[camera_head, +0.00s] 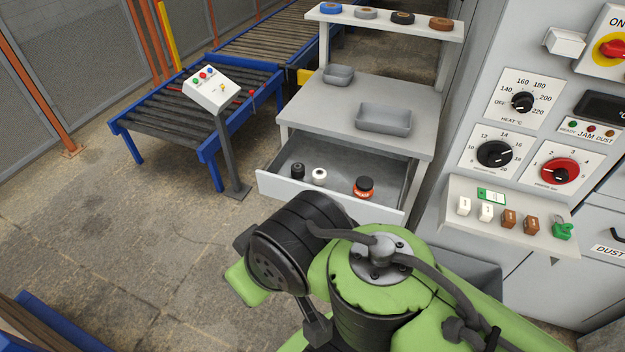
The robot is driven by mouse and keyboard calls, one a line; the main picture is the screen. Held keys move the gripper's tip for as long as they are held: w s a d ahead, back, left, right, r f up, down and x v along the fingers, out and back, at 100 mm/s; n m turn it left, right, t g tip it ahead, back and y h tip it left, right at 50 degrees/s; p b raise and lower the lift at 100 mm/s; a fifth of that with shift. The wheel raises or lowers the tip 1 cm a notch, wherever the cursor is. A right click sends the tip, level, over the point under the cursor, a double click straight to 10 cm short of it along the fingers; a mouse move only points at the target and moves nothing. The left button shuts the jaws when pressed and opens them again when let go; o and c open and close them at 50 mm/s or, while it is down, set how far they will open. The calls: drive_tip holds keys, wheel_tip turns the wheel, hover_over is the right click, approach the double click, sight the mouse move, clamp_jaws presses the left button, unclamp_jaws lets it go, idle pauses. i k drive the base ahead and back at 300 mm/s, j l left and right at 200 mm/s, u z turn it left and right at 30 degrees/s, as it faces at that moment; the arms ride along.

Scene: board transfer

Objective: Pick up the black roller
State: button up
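A small black cylinder (298,170), which looks like the black roller, stands at the left in the open drawer (334,205) of the grey workbench. My green and black arm fills the lower middle of the picture, in front of the drawer. No fingertips of my gripper show, so I cannot see where they are or whether they hold anything. The black roller is not covered by my arm.
An orange jar with a black lid (363,187) stands further right in the drawer. Grey trays (383,119) sit on the bench above. A control post (228,140) and conveyor (185,110) stand left; a machine panel (510,215) stands right. Floor at left is clear.

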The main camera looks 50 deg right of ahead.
sight(298, 169)
drive_tip(key=z, duration=1.55)
